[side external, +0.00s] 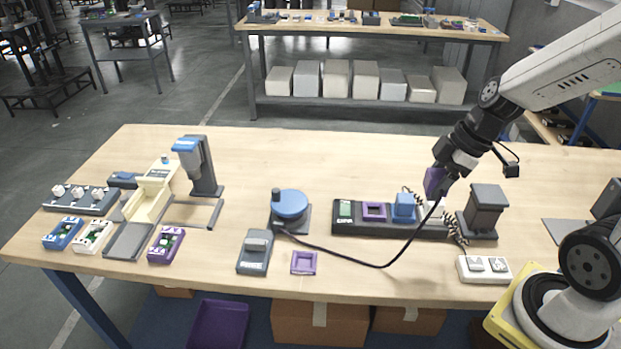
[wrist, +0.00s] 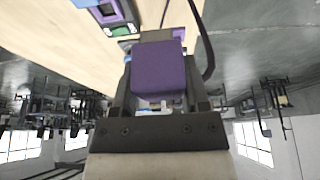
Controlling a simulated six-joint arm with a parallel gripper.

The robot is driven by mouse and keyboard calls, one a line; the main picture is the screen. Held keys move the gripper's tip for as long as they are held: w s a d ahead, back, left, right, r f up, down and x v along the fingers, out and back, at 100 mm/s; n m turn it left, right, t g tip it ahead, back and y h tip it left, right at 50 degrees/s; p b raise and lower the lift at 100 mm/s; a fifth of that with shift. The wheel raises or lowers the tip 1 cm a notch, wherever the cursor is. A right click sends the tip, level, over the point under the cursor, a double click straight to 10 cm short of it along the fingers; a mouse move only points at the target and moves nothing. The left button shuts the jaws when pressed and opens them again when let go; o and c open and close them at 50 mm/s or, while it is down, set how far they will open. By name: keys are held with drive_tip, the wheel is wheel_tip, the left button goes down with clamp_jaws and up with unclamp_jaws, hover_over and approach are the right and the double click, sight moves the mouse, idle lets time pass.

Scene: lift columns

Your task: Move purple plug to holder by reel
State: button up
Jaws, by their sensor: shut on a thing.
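The purple plug (side external: 434,183) is held up in my gripper (side external: 441,174), above the right part of the dark socket strip (side external: 340,229). In the wrist view the purple plug (wrist: 160,72) sits between both fingers of my gripper (wrist: 160,85), which is shut on it. A black cable runs from the plug down across the table to the blue reel (side external: 289,204). An empty purple square holder (side external: 304,262) lies flat on the table in front of the reel. The strip has an open purple-rimmed socket (side external: 374,211) and a blue plug (side external: 403,208) beside it.
A grey box device (side external: 254,251) stands left of the holder. A dark block on a stand (side external: 486,208) and a white switch box (side external: 484,269) are at the right. Several coloured modules and a blue-topped column (side external: 198,165) fill the left. The table behind the reel is clear.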

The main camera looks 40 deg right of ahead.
drive_tip(key=shift+r, duration=1.15)
idle(0.4)
drive_tip(key=shift+w+a, duration=0.1)
drive_tip(key=shift+a, duration=0.05)
drive_tip(key=shift+w+a, duration=7.35)
drive_tip(key=shift+a, duration=2.15)
drive_tip(key=shift+f, duration=9.55)
